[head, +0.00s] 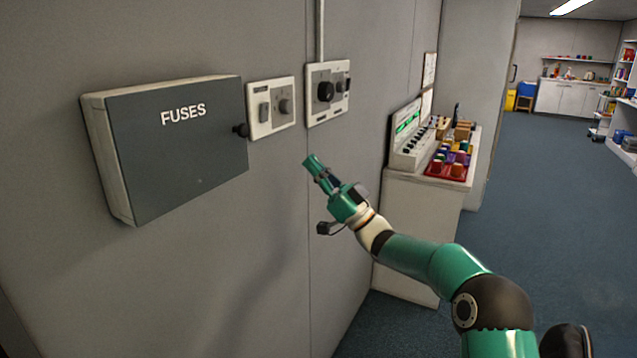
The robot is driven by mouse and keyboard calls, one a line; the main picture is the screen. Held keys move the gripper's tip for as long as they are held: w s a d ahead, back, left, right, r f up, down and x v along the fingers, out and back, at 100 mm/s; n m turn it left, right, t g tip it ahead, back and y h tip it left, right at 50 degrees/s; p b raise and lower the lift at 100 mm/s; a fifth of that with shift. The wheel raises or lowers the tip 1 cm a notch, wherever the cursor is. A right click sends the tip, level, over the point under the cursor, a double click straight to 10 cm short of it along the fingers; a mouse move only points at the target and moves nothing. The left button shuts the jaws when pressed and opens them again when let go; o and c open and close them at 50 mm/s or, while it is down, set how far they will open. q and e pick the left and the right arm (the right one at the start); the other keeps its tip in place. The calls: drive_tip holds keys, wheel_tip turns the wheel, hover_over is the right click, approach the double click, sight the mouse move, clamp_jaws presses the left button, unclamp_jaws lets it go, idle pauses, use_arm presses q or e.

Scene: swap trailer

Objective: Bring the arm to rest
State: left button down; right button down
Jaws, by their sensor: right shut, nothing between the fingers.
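My right gripper (318,168) is at the end of the green and black arm that comes in from the lower right. It is shut and empty, raised in front of the grey wall, below the two switch panels and right of the fuse box. It appears apart from the panels and the box. My left gripper is not in view.
A dark grey box marked FUSES (185,150) hangs on the wall, its door closed. A panel (259,122) and a second panel with a black knob (313,107) are beside it. A cabinet (410,212) holds a device and coloured items. Open floor (540,200) lies right.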

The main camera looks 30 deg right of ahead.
drive_tip(key=shift+s+d+f, duration=0.2)
drive_tip(key=shift+s+f, duration=0.1)
drive_tip(key=shift+f, duration=0.2)
drive_tip(key=w+a+f+m+h+p, duration=0.1)
drive_tip(key=a+f+m+h, duration=0.15)
drive_tip(key=f, duration=0.35)
drive_tip(key=w+a+f+m+g+h+p, duration=0.1)
drive_tip(key=a+f+m+h, duration=0.2)
drive_tip(key=f, duration=0.4)
drive_tip(key=w+a+f+m+h+p, duration=0.1)
drive_tip(key=a+f+m+h, duration=0.1)
drive_tip(key=a+f+m, duration=0.3)
drive_tip(key=s+a+f+m+g+h, duration=0.1)
drive_tip(key=s+a+f+g, duration=0.15)
drive_tip(key=f, duration=0.65)
drive_tip(key=s+a+f+g+h, duration=0.1)
drive_tip(key=s+f+g+h, duration=0.2)
drive_tip(key=f, duration=0.6)
drive_tip(key=s+a+f+g+p, duration=0.1)
drive_tip(key=s+a+f+g, duration=0.2)
drive_tip(key=s+f+g, duration=0.75)
drive_tip(key=s+f+n+g, duration=0.1)
drive_tip(key=s+f, duration=0.2)
drive_tip(key=s, duration=0.9)
drive_tip(key=s+a+f+n+g, duration=0.1)
drive_tip(key=s+f, duration=0.3)
drive_tip(key=s, duration=0.8)
drive_tip(key=shift+s+f+g, duration=0.2)
drive_tip(key=shift+s+g, duration=0.1)
drive_tip(key=shift+g, duration=0.5)
